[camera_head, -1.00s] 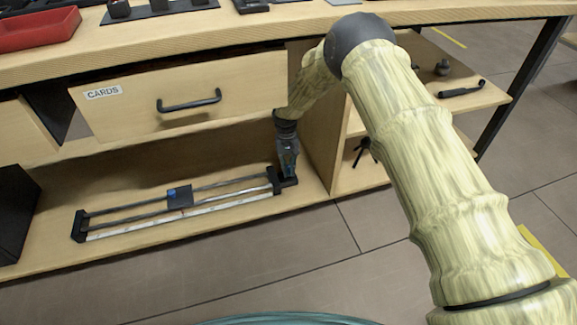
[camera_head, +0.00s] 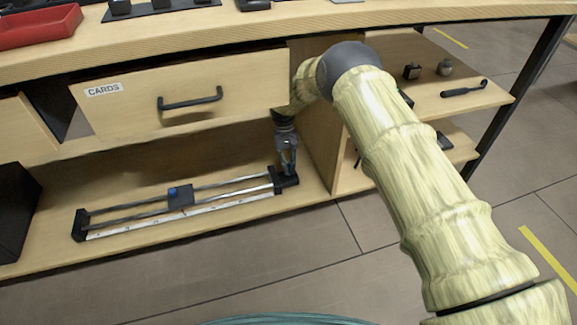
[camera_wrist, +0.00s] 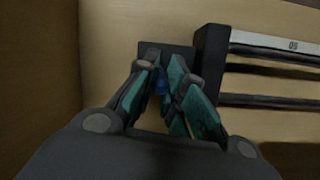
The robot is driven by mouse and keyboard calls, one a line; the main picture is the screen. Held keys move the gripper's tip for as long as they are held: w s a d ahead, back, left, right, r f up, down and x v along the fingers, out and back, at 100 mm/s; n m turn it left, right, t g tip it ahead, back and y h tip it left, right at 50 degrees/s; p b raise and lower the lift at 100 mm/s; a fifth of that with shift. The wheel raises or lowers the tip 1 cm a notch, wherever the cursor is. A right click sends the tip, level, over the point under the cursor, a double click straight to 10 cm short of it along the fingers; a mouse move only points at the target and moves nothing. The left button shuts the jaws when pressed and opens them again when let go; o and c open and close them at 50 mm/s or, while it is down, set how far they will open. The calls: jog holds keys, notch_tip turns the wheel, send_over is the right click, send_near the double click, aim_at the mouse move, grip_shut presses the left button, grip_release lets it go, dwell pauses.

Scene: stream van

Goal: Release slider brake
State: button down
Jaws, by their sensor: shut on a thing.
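The slider (camera_head: 130,222) is a two-rail track with black end blocks, lying on the low shelf under the CARDS drawer. My gripper (camera_head: 288,172) points down at the slider's right end block. In the wrist view my gripper (camera_wrist: 166,92) has its teal-padded fingers closed around a small blue knob (camera_wrist: 160,82), beside the black end block (camera_wrist: 210,55). The fingers hide much of this knob, and its turn angle cannot be told.
The CARDS drawer (camera_head: 130,97) juts out above the slider. An upright panel (camera_head: 318,150) stands just right of my gripper. Side shelves to the right hold small dark items. A black box (camera_head: 18,210) stands at the shelf's left end.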

jog(key=c, duration=1.4)
grip_release()
jog(key=shift+f, duration=0.1)
jog(key=shift+c, duration=0.2)
jog(key=v, duration=0.7)
jog(key=shift+r, duration=0.3)
